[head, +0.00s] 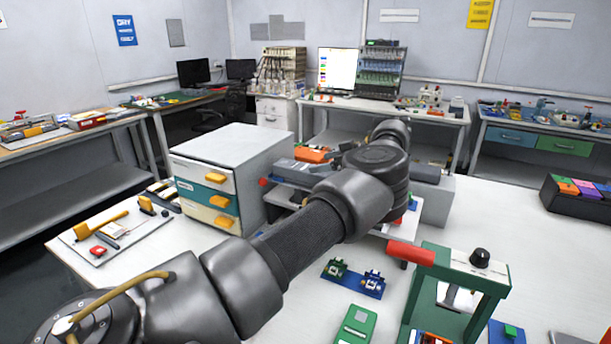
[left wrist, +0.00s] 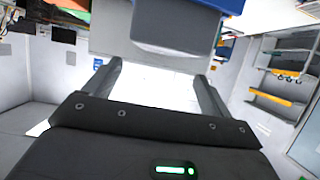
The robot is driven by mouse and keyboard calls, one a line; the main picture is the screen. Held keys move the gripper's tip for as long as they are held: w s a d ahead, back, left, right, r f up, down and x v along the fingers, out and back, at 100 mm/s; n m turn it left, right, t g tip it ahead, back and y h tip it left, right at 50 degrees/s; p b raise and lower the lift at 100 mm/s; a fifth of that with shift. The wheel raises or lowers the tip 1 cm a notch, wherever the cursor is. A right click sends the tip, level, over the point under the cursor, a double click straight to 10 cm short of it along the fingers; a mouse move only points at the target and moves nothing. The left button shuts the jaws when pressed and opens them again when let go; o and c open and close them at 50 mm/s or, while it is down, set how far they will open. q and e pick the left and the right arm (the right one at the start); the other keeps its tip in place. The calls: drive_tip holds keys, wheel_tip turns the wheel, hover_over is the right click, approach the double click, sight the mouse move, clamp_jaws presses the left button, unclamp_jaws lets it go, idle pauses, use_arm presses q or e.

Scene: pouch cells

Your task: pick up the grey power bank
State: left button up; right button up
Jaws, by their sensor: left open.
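I cannot tell for sure which thing is the grey power bank. In the head view, a dark grey block (head: 426,173) lies just right of my left arm's far end, and a flat grey piece (head: 293,166) lies left of it beside an orange item. In the left wrist view, a grey block (left wrist: 172,35) with a blue part behind it shows beyond the fingers at the top. My left gripper (left wrist: 155,72) is open, with nothing between its fingers. In the head view my arm hides the gripper. My right gripper is not in view.
A white drawer cabinet (head: 232,150) with yellow handles stands left of my arm. A green press (head: 458,290) with a red handle stands front right. A blue fixture (head: 353,279) lies between. A black bin (head: 578,198) stands far right; white table near it is clear.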

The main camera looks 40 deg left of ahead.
sight(302, 166)
use_arm(q)
drive_tip(key=shift+s+a+f, duration=0.2)
drive_tip(key=shift+a+f, duration=0.1)
drive_tip(key=shift+a, duration=0.35)
drive_tip(key=shift+a+f, duration=0.15)
drive_tip(key=shift+a, duration=0.2)
drive_tip(key=shift+s+a+f, duration=0.1)
drive_tip(key=shift+s, duration=0.05)
drive_tip(key=shift+a, duration=0.2)
drive_tip(key=p+x, duration=0.2)
drive_tip(key=x, duration=0.2)
drive_tip(key=shift+a+f, duration=0.2)
drive_tip(key=shift+a, duration=0.05)
drive_tip(key=shift+s+a, duration=0.1)
drive_tip(key=shift+c, duration=0.7)
drive_tip(key=c, duration=1.2)
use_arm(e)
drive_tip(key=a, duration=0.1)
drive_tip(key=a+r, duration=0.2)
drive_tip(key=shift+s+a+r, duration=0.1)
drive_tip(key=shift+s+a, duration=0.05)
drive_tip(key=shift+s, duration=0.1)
